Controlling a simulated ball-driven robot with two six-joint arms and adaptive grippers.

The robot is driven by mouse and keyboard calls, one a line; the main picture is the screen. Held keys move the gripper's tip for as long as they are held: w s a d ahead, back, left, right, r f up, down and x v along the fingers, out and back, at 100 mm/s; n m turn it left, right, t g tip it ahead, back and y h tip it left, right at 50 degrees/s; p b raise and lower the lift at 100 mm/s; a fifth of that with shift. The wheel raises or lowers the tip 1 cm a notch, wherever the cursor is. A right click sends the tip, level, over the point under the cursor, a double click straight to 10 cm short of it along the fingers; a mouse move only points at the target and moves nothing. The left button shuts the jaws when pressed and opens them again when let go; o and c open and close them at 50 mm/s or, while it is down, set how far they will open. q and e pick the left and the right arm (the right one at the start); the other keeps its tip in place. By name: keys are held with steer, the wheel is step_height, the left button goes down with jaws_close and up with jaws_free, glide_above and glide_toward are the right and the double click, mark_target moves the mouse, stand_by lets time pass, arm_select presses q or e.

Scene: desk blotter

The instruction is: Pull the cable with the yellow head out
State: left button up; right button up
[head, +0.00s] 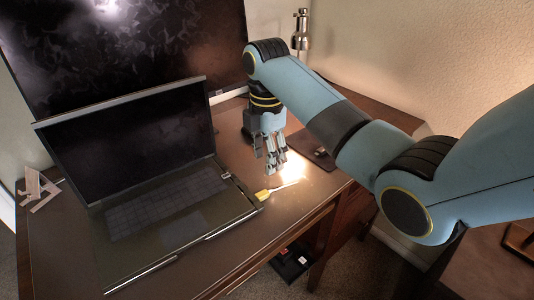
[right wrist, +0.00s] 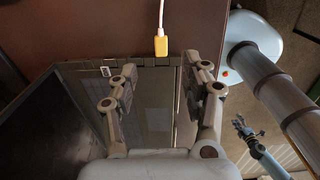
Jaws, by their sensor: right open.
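The yellow head (head: 262,195) sits at the right edge of the open laptop (head: 165,203), with its white cable (head: 284,186) running right across the desk. In the right wrist view, the yellow head (right wrist: 161,46) is near the top centre, against or very close to the laptop's edge; I cannot tell how far it is inserted. My right gripper (head: 276,168) is open and empty above the desk, just behind the yellow head in the head view. Its two fingers (right wrist: 160,90) are spread wide. My left gripper (right wrist: 242,126) shows small in the right wrist view, its opening unclear.
A large dark monitor (head: 120,50) stands behind the laptop. A dark mouse on a pad (head: 321,152) lies right of my right gripper. A lamp (head: 301,30) stands at the back. A white stand (head: 38,188) is at the left. The desk around the cable is clear.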

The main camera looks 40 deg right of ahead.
mark_target(267, 191)
step_height(267, 191, down, 10)
steer(key=shift+f+b, duration=0.2)
steer(key=shift+b, duration=0.55)
steer(key=shift+s, duration=0.1)
steer(key=shift+c, duration=0.3)
jaws_close()
